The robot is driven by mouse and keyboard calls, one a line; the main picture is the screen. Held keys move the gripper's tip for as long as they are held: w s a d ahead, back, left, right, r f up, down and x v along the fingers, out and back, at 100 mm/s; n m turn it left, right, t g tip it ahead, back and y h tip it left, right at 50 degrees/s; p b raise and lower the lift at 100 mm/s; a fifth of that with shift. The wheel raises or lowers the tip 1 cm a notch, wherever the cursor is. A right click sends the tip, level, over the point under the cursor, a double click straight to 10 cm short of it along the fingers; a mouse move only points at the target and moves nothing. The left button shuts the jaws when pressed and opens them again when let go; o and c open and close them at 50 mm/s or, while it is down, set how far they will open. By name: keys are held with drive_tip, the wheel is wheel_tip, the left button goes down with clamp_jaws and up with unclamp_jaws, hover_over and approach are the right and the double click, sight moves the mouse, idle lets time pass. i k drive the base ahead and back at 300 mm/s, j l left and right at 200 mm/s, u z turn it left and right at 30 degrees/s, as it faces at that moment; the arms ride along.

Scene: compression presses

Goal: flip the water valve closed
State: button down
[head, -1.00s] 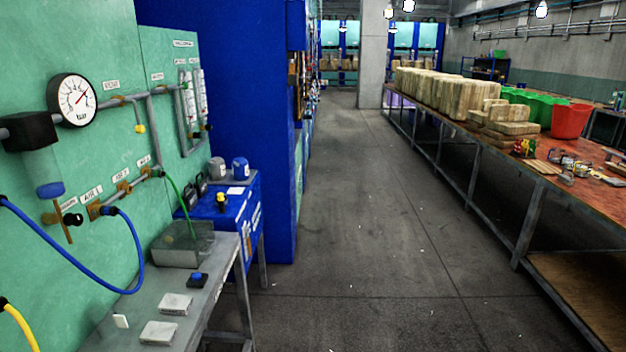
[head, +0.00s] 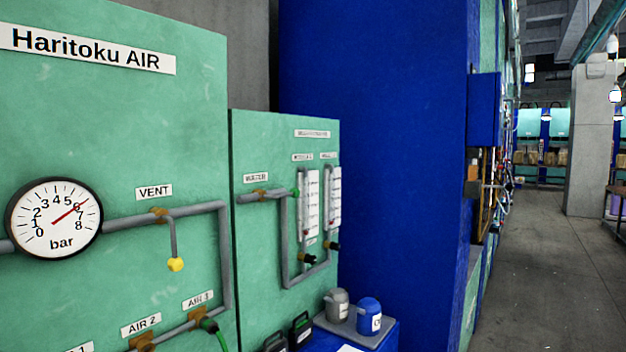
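A small label that seems to read WATER (head: 256,178) is on the narrower green panel, left of centre. Under it a grey pipe (head: 284,235) runs right from a brass fitting (head: 260,194) and bends down. A small green part (head: 296,192) sits at the pipe's top right end; it may be the valve handle, but its position is too small to tell. Two clear flow tubes (head: 311,205) stand beside it, with black knobs (head: 308,258) at their feet. My gripper is not in view.
A pressure gauge (head: 54,218) and a yellow-tipped vent lever (head: 176,264) are on the nearer panel. A large blue cabinet (head: 385,150) stands right of the panels. Grey and blue canisters (head: 369,316) stand below. The floor (head: 540,270) at right is clear.

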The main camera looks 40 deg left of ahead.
sight(295, 193)
drive_tip(key=i+l+u, duration=0.1)
drive_tip(key=i+u, duration=0.35)
drive_tip(key=i+l+u, duration=0.25)
drive_tip(key=i+u, duration=0.25)
drive_tip(key=i+l+u, duration=0.45)
drive_tip(key=i+u, duration=0.1)
drive_tip(key=u, duration=0.35)
drive_tip(key=i+l+u, duration=0.1)
drive_tip(key=u, duration=0.35)
drive_tip(key=i+l+u, duration=0.1)
drive_tip(key=l+u, duration=0.15)
drive_tip(key=u, duration=0.2)
drive_tip(key=l+u, duration=0.15)
drive_tip(key=u, duration=0.3)
drive_tip(key=i+l+u, duration=0.1)
drive_tip(key=u, duration=0.35)
drive_tip(key=l+u, duration=0.3)
drive_tip(key=u, duration=0.15)
drive_tip(key=l+u, duration=0.2)
drive_tip(key=u, duration=0.25)
drive_tip(key=l+u, duration=1.1)
drive_tip(key=k+j, duration=0.05)
drive_tip(key=j, duration=0.05)
